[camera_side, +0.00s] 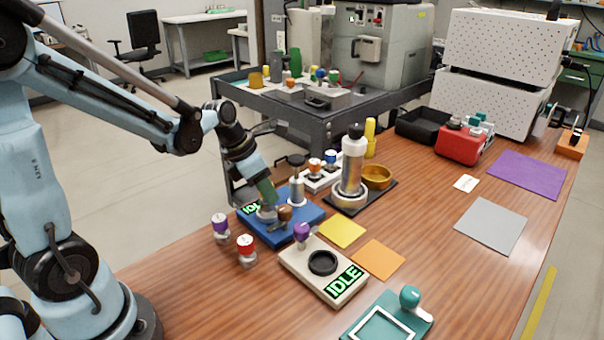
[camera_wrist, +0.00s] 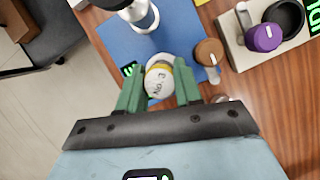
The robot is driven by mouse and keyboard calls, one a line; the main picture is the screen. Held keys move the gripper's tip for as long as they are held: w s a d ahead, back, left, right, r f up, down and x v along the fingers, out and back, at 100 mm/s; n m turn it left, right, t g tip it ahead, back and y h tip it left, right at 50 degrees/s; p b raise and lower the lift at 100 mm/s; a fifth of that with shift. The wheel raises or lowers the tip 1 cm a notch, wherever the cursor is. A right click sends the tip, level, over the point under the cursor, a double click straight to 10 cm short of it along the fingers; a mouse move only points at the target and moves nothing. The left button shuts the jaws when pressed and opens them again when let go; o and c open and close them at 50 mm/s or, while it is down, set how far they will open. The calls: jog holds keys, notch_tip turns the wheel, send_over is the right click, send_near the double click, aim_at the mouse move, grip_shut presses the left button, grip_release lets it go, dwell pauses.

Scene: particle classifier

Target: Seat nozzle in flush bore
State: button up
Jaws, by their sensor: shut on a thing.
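My gripper (camera_side: 266,200) has its green fingers shut around a small white round piece with a yellow band and dark lettering, perhaps the nozzle (camera_wrist: 158,82). In the wrist view the gripper (camera_wrist: 158,95) has a finger on each side of it. The piece is over or on the blue station (camera_side: 312,213), beside its green IDLE display and brown knob (camera_side: 285,213). A metal post with a dark top (camera_side: 297,190) stands on the same station; its lower part shows in the wrist view (camera_wrist: 146,18). The flush bore cannot be made out; whether the piece touches the station is unclear.
A cream IDLE station (camera_side: 300,262) with a black ring and purple knob stands close in front. A tall metal cylinder (camera_side: 352,178) stands behind right. The right side of the table has free room.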

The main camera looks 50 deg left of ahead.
jog(key=shift+f, duration=1.05)
jog(key=o, duration=1.1)
jog(key=shift+f, duration=0.15)
